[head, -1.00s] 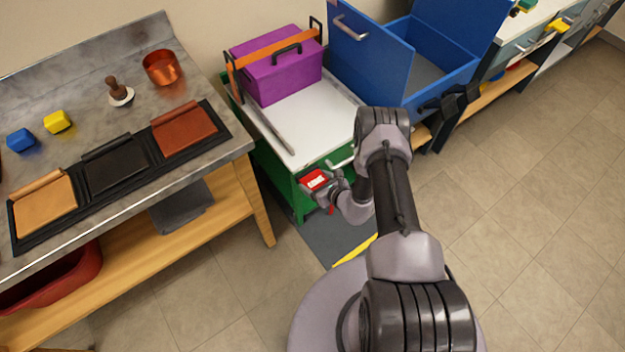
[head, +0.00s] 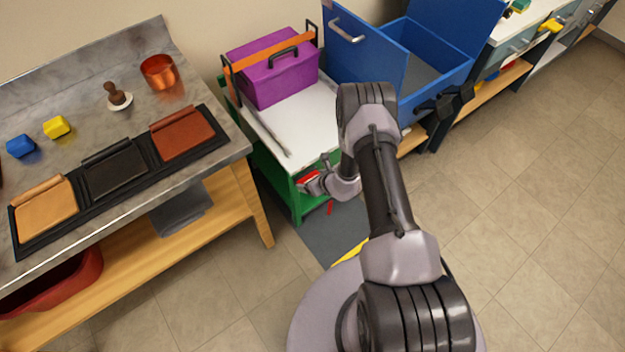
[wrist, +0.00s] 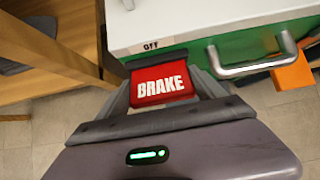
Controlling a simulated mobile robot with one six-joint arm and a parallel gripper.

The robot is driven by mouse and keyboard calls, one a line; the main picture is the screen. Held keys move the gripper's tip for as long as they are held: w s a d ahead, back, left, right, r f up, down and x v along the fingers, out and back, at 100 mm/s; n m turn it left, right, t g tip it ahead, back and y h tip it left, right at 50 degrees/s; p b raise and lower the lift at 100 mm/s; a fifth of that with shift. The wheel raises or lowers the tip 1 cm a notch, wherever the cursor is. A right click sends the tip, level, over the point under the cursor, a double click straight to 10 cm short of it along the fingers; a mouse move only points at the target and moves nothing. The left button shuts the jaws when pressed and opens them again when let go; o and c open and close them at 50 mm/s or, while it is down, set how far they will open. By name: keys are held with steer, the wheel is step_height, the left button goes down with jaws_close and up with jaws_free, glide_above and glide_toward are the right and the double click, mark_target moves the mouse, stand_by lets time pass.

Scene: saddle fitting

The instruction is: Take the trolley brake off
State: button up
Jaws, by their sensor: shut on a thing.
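The trolley (head: 297,115) has a green frame and a white top, and stands between the workbench and the blue chest. Its red brake handle, marked BRAKE (wrist: 160,83), sits between the fingers of my gripper (wrist: 165,97) at the trolley's front. My gripper is shut on it. In the head view the red handle (head: 309,183) shows partly, with my wrist beside it. A small OFF label (wrist: 151,46) is on the trolley's edge, just above the red handle in the wrist view. A metal push handle (wrist: 255,65) is to the right.
A purple toolbox (head: 275,72) with an orange strap stands on the trolley. The workbench (head: 70,95) with leather pieces is to the left. A blue chest (head: 435,70) stands open behind my arm. The floor (head: 540,220) to the right is clear.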

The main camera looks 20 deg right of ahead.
steer(key=o, duration=2.1)
steer(key=p+v, duration=0.6)
steer(key=v, duration=1.1)
steer(key=shift+s+r, duration=0.1)
steer(key=shift+r, duration=0.1)
